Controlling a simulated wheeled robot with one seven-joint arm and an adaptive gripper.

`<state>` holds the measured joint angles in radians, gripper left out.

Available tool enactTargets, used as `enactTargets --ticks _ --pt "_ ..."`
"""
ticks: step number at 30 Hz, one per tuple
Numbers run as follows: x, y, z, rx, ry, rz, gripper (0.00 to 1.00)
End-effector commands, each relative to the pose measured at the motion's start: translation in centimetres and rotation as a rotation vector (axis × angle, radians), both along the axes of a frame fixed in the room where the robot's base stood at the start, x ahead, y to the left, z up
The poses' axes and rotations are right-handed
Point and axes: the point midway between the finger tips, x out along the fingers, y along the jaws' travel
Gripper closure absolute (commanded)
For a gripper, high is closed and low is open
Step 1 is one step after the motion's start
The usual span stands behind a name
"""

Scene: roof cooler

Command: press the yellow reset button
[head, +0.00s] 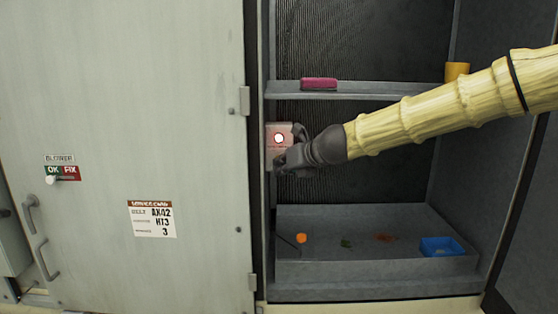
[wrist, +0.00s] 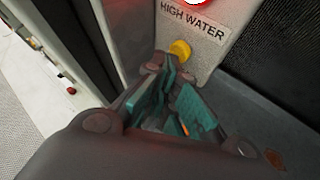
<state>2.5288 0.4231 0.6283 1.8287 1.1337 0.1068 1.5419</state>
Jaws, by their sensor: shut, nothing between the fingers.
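The yellow reset button (wrist: 180,50) is a round knob on a pale box, below a label reading HIGH WATER (wrist: 192,20). In the head view the pale box (head: 271,130) is at the left inner side of the open cabinet, and my gripper hides the button. My gripper (head: 283,163) is shut and empty in front of the box's lower part. In the wrist view its fingertips (wrist: 168,68) are just below and left of the button. I cannot tell whether they touch it.
A red-rimmed lamp (head: 279,138) glows on the box. Above is a shelf (head: 380,90) with a pink block (head: 319,84) and a yellow cup (head: 456,71). Below is a grey tray (head: 375,268) with a blue container (head: 441,246) and small debris. A closed panel (head: 110,120) stands left.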

Motion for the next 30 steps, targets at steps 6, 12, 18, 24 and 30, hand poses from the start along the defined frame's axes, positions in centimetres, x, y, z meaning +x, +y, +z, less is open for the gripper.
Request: enactTargets --ticks 6,12,18,24,30 --pt "0.21 0.02 0.05 0.0 0.0 0.0 1.0" --pt "0.37 0.02 0.05 0.0 0.0 0.0 1.0" --pt "0.55 0.02 0.03 0.0 0.0 0.0 1.0" --pt "0.74 0.02 0.01 0.0 0.0 0.0 1.0" --pt "0.83 0.02 -0.02 0.0 0.0 0.0 1.0"
